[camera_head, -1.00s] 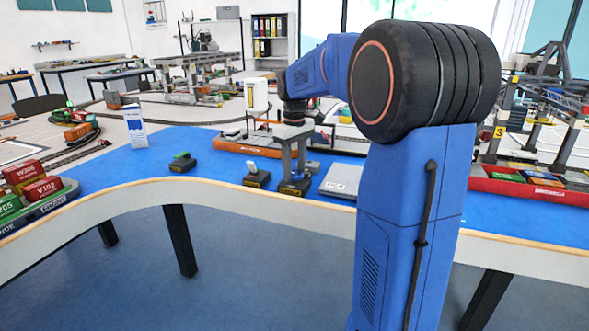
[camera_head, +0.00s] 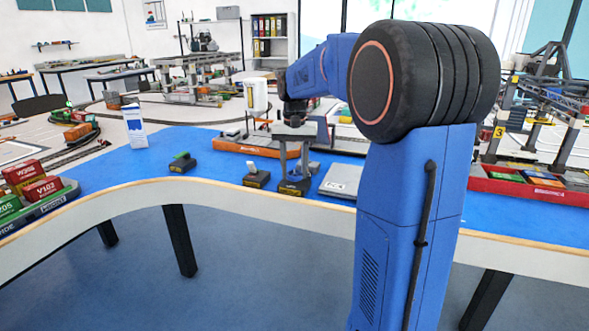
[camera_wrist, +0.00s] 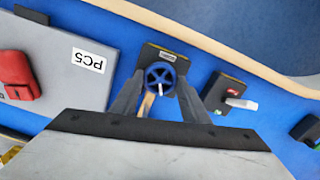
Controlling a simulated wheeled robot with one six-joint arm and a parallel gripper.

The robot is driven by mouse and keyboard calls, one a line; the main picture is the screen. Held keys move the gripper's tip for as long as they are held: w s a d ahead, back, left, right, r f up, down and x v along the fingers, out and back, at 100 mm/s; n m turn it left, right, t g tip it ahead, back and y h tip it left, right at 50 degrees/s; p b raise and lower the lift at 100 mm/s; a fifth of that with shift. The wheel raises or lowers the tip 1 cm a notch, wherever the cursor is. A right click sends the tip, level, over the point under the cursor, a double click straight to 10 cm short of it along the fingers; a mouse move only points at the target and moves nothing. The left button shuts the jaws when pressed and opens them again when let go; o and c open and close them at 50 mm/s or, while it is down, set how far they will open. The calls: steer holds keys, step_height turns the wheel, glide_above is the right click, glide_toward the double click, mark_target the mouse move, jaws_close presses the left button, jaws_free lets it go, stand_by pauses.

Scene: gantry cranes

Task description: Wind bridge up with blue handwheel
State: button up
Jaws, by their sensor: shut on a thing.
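The blue handwheel (camera_wrist: 160,77) sits on a small dark labelled base in the wrist view. My gripper (camera_wrist: 159,88) reaches down over it, with one finger on each side of the wheel, shut on it. In the head view my gripper (camera_head: 294,172) stands over the dark base (camera_head: 294,188) near the table's front edge; the wheel itself is hidden or too small there. A gantry crane with a raised bridge (camera_head: 545,92) stands at the right, partly behind my arm. I cannot tell which bridge the wheel drives.
A control box with a white lever (camera_head: 257,178) stands just left of the handwheel, and one with a green top (camera_head: 182,162) farther left. A grey plate (camera_head: 342,181) lies close on the right. A red tray (camera_head: 530,186) is under the crane.

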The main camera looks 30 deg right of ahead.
mark_target(295, 173)
steer(key=m, duration=1.2)
steer(key=shift+m, duration=0.4)
stand_by(0.3)
steer(key=o, duration=1.1)
steer(key=shift+c, duration=0.2)
steer(key=shift+r, duration=0.1)
step_height(295, 173, up, 17)
steer(key=shift+r, duration=0.1)
